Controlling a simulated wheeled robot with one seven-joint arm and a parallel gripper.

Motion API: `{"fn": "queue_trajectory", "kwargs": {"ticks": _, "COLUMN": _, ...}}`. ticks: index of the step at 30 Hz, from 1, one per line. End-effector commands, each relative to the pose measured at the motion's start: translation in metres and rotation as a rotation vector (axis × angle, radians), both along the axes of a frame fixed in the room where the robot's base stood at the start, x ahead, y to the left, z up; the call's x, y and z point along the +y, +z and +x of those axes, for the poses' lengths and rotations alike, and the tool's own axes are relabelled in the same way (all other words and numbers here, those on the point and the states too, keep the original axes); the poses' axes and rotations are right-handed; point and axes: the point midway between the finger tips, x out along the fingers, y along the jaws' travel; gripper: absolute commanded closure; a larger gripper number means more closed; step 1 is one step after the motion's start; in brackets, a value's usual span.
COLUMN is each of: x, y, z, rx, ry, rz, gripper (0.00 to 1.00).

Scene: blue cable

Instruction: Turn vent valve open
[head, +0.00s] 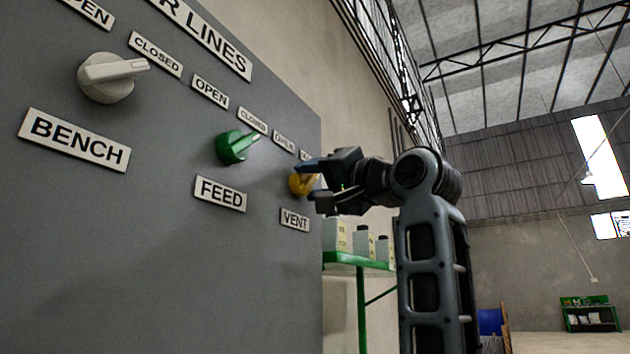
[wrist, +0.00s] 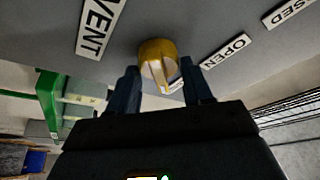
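The yellow vent valve knob (head: 301,184) sits on the grey panel above the VENT label (head: 295,219). In the wrist view the knob (wrist: 157,60) is between the two fingers of my gripper (wrist: 161,78), with a gap on each side. My gripper (head: 313,181) is open at the panel and partly hides the knob in the head view. A raised ridge on the knob runs toward the gripper palm. The OPEN label (wrist: 224,51) and the CLOSED label (wrist: 287,12) are right of the knob in the wrist view. I cannot tell exactly which label the ridge points to.
A green FEED knob (head: 237,147) and a white BENCH knob (head: 112,77) are on the panel to the left, both pointing toward CLOSED. A green shelf (head: 358,262) with several containers stands just beyond the panel's right edge.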

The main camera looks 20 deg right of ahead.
Motion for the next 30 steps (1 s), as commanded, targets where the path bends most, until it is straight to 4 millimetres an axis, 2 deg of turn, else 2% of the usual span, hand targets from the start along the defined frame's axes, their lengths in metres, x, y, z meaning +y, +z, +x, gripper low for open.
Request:
{"fn": "queue_trajectory", "kwargs": {"ticks": 1, "x": 0.0000, "y": 0.0000, "z": -0.0001, "rx": 0.000, "ry": 0.000, "rz": 0.000, "gripper": 0.55}}
{"fn": "queue_trajectory", "kwargs": {"ticks": 11, "x": -0.0003, "y": -0.0001, "z": -0.0001, "rx": 0.000, "ry": 0.000, "rz": 0.000, "gripper": 0.85}}
{"fn": "queue_trajectory", "kwargs": {"ticks": 20, "x": -0.0011, "y": -0.0010, "z": 0.0000, "rx": -0.025, "ry": -0.002, "rz": -0.033, "gripper": 0.85}}
{"fn": "queue_trajectory", "kwargs": {"ticks": 30, "x": -0.0016, "y": -0.0026, "z": 0.0001, "rx": -0.159, "ry": -0.002, "rz": -0.218, "gripper": 0.85}}
